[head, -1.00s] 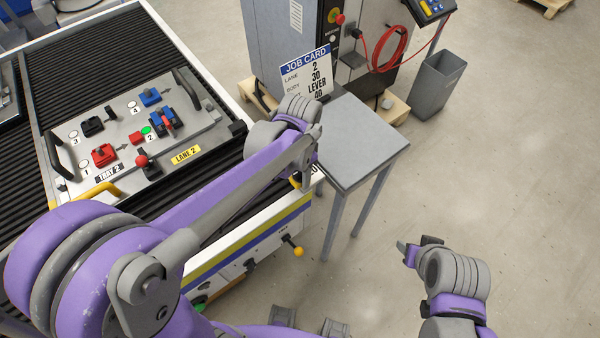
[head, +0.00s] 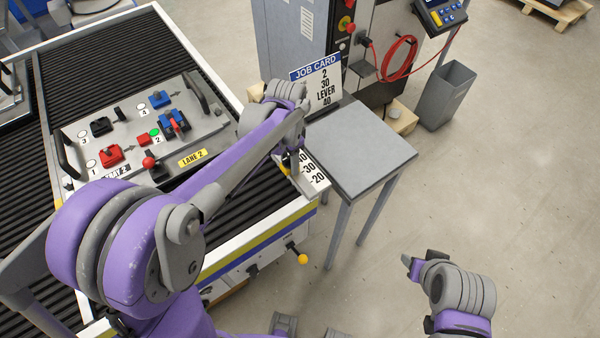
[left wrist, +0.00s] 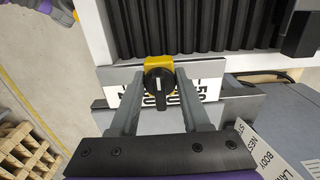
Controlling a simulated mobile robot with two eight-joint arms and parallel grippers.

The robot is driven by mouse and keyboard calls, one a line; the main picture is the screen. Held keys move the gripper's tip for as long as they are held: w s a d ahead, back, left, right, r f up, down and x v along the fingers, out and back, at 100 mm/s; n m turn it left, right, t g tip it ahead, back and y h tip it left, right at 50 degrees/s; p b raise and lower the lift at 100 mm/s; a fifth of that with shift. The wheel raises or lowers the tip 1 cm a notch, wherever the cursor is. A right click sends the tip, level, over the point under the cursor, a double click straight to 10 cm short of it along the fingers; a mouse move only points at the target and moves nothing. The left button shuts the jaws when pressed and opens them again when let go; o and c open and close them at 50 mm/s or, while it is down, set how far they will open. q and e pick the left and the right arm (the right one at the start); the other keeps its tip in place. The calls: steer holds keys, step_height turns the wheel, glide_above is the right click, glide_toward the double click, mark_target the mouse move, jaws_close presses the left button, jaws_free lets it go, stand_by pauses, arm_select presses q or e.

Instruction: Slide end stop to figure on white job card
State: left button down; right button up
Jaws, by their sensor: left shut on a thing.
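The white job card (head: 322,88) stands behind the grey side table and reads 2, 30, LEVER, 40; my left arm hides its left-hand words. A corner of it shows in the left wrist view (left wrist: 262,150). The end stop has a yellow block with a black knob (left wrist: 158,84) and sits over a white number scale (head: 313,172) at the conveyor's end. The numbers 30 and 20 show in the head view; the stop's exact reading is hidden. My left gripper (head: 290,168) is shut on the knob. My right gripper (head: 422,262) hangs over the floor, its opening unclear.
The fixture tray (head: 70,135) with red, blue and black parts lies on the black rollers. The grey side table (head: 360,150) is bare and close to the conveyor's end.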

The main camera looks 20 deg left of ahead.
arm_select(q)
steer(key=shift+w+a, duration=0.15)
steer(key=shift+c, duration=2.2)
jaws_free()
step_height(320, 180, up, 11)
steer(key=shift+f+p, duration=0.1)
steer(key=shift+p, duration=0.2)
steer(key=s+f+n+t, duration=0.2)
steer(key=s+f+n, duration=0.1)
steer(key=s, duration=0.6)
steer(key=s+f+n+t, duration=0.3)
steer(key=s+f+n, duration=0.1)
steer(key=s, duration=0.5)
steer(key=shift+f+n+t, duration=0.3)
steer(key=shift+f, duration=0.5)
